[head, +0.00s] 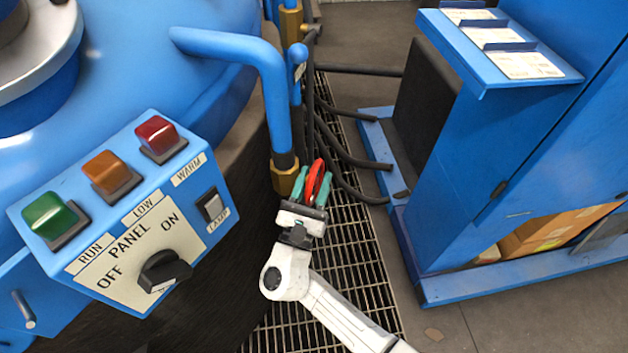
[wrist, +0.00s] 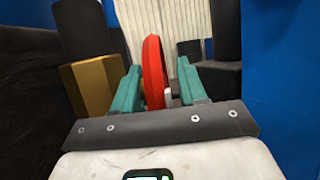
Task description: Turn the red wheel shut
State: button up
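The red wheel (head: 315,180) is near the middle of the head view, beside a brass fitting (head: 286,176) at the foot of a blue pipe. In the wrist view the wheel (wrist: 154,72) stands upright, nearly edge-on. My gripper (head: 311,188) has its two teal fingers on either side of the wheel's rim; they also show in the wrist view (wrist: 160,82). The fingers are apart, with a visible gap between wheel and right finger in the wrist view. The left finger is closer to the wheel; whether it touches is unclear. The wheel's hub and lower part are mostly hidden.
A blue panel (head: 120,195) with green, orange and red lamps and a black knob is at the left. A blue cabinet (head: 480,190) stands at the right. Black hoses (head: 345,150) run over the floor grating (head: 350,250). A blue surface (wrist: 280,80) lies close right in the wrist view.

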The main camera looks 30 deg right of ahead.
grip_shut()
